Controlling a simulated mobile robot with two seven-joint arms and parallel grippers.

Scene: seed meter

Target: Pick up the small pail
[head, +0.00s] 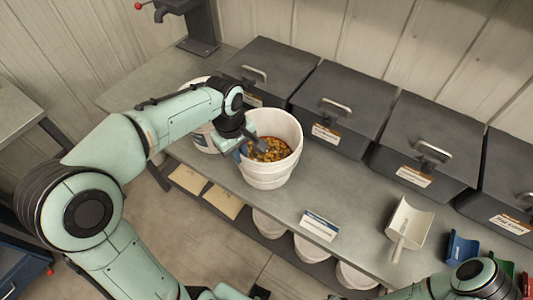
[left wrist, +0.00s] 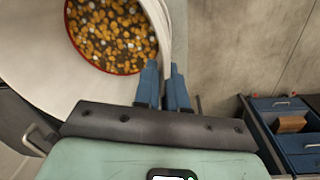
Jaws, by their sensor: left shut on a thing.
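A white pail (head: 270,177) with a mix of orange, yellow and pale seeds inside shows over the front part of the grey bench. My left gripper (head: 238,146) is at its left rim, shut on the pail's wall. In the left wrist view the two blue fingers (left wrist: 164,84) straddle the wall of the pail (left wrist: 40,75), one inside and one outside. The pail looks upright; I cannot tell whether its bottom touches the bench. My right arm shows at the lower right, but its gripper is not visible.
Another white pail (head: 203,139) stands just left, partly behind my arm. Grey lidded bins (head: 342,105) line the back. The bench (head: 330,185) is clear between.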

